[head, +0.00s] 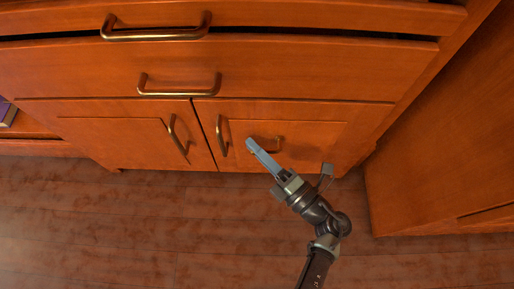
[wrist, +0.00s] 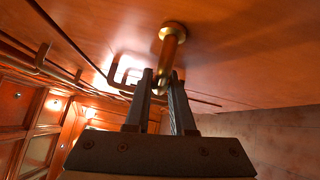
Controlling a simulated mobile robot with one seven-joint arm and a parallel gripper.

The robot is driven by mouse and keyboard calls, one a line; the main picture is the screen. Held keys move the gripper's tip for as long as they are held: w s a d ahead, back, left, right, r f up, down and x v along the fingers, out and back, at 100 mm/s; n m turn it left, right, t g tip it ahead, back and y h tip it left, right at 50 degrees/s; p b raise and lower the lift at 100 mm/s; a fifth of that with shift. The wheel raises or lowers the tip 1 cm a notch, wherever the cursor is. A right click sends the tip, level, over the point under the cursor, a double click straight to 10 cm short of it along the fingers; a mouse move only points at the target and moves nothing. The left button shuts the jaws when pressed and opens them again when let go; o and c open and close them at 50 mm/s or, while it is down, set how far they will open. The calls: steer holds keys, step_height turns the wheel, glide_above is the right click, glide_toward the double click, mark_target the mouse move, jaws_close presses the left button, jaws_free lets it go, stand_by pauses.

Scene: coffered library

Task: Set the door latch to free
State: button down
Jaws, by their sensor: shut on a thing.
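The door latch (wrist: 172,32) is a brass piece with a round base on the orange-brown wooden door, seen in the wrist view. Its lever (wrist: 168,58) stands out from the base and runs down to my fingertips. My gripper (wrist: 162,80) is shut on the lever's end, one finger on each side. In the head view my gripper (head: 250,143) is in front of the right cabinet door (head: 315,138), right of its handle (head: 222,136).
The left door (head: 120,132) has its own brass handle (head: 177,134). Drawers with bar handles (head: 180,84) lie above, and the top one stands slightly open. Another wooden cabinet (head: 450,140) stands to the right. The wooden floor (head: 130,230) in front is clear.

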steer(key=c, duration=0.8)
jaws_free()
steer(key=shift+o, duration=0.2)
steer(key=p+v, duration=0.1)
steer(key=v, duration=1.2)
steer(key=shift+p, duration=0.4)
